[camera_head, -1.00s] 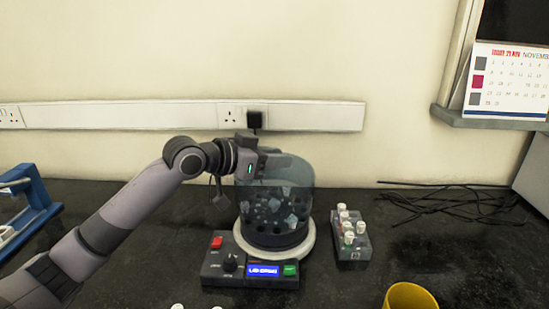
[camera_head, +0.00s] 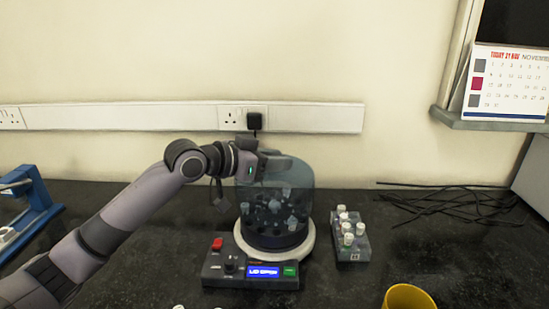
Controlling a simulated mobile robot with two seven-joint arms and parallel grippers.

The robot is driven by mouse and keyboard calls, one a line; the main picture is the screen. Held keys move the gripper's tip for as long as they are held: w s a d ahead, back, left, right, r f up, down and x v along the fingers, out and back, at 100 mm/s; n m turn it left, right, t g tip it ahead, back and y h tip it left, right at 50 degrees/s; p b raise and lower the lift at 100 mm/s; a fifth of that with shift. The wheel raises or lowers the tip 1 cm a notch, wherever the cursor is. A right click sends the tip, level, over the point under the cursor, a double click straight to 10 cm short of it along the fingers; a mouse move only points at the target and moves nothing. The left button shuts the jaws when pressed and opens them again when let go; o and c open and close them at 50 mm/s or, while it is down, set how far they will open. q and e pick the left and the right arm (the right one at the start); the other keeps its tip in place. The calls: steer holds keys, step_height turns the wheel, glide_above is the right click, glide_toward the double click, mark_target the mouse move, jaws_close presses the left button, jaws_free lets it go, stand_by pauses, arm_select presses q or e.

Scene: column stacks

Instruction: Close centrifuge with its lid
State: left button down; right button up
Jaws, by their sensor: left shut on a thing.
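The centrifuge (camera_head: 226,267) stands on the dark bench, with a red button, a dial, a green button and a lit blue display on its front. Its clear, bluish domed lid (camera_head: 302,182) is over the round rotor, in which several tubes show through the lid. I cannot tell whether the lid's rim is fully seated all around. My left gripper (camera_head: 270,162) is at the top of the lid, shut on it; its fingertips are partly hidden by my own wrist. My right gripper is not in view.
A small rack (camera_head: 352,242) with several white-capped tubes stands right of the centrifuge. A yellow cup (camera_head: 409,297) is at the front edge. Black cables (camera_head: 450,205) lie at the back right. A blue device (camera_head: 35,205) is at the far left.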

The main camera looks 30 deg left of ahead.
arm_select(q)
steer(key=shift+p, duration=0.35)
stand_by(0.4)
steer(key=shift+f, duration=0.4)
stand_by(0.6)
steer(key=shift+f, duration=0.1)
stand_by(0.3)
steer(key=shift+f+b, duration=1.55)
steer(key=shift+f, duration=1.75)
steer(key=shift+c, duration=1.3)
jaws_free()
steer(key=shift+r, duration=0.1)
